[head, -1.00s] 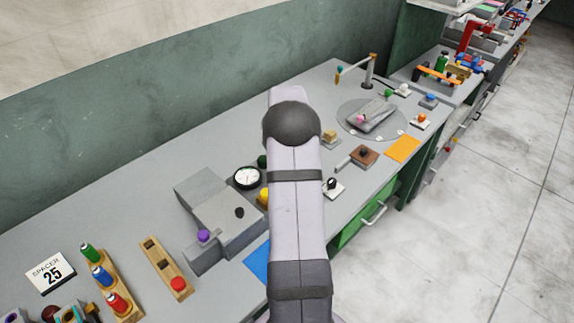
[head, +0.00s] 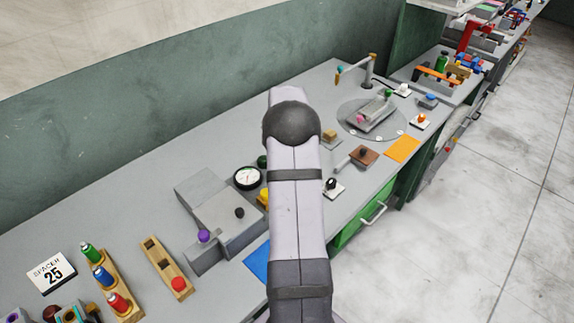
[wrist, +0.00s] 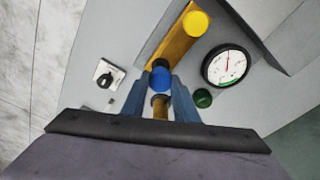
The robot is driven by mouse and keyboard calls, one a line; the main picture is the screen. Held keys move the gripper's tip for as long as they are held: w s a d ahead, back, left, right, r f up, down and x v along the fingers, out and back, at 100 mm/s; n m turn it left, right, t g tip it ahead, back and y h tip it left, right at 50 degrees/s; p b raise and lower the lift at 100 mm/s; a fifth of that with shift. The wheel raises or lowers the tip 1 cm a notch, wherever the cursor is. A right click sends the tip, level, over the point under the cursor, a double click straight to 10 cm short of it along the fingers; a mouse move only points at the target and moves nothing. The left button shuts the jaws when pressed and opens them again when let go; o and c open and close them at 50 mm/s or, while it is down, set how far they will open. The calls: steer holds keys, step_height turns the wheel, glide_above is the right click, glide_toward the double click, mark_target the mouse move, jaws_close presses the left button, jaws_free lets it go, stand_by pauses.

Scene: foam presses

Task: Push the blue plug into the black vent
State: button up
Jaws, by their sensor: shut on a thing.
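The blue plug (wrist: 160,77) shows in the wrist view between the tips of my gripper (wrist: 161,85), which is shut on it. A brass-coloured cylinder with a dark rim (wrist: 160,106) lies between the fingers, nearer the wrist. The plug is at the near end of a wooden block (wrist: 172,48) with a yellow plug (wrist: 195,22) at its far end. I cannot make out the black vent clearly; a dark edge shows just beyond the blue plug. In the head view my arm hides the gripper and the blue plug.
A round dial gauge (wrist: 230,66) and a green knob (wrist: 203,98) stand right of the gripper. A black switch on a white base (wrist: 106,74) is at left. A grey machine block (head: 222,215) stands left of my arm, and a round turntable (head: 350,128) lies beyond it.

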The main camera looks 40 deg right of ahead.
steer(key=shift+f+b, duration=1.15)
steer(key=shift+f, duration=0.85)
steer(key=o, duration=1.1)
steer(key=shift+o, duration=0.2)
steer(key=shift+r, duration=0.2)
steer(key=shift+s+a+r+b, duration=0.15)
steer(key=shift+r+b, duration=0.3)
steer(key=shift+r, duration=0.7)
steer(key=shift+a+r+b, duration=0.15)
steer(key=shift+r+b, duration=0.35)
steer(key=shift+r, duration=0.7)
steer(key=shift+s+a+r+b, duration=0.15)
steer(key=shift+r+b, duration=0.3)
steer(key=shift+r, duration=0.7)
steer(key=shift+w, duration=0.1)
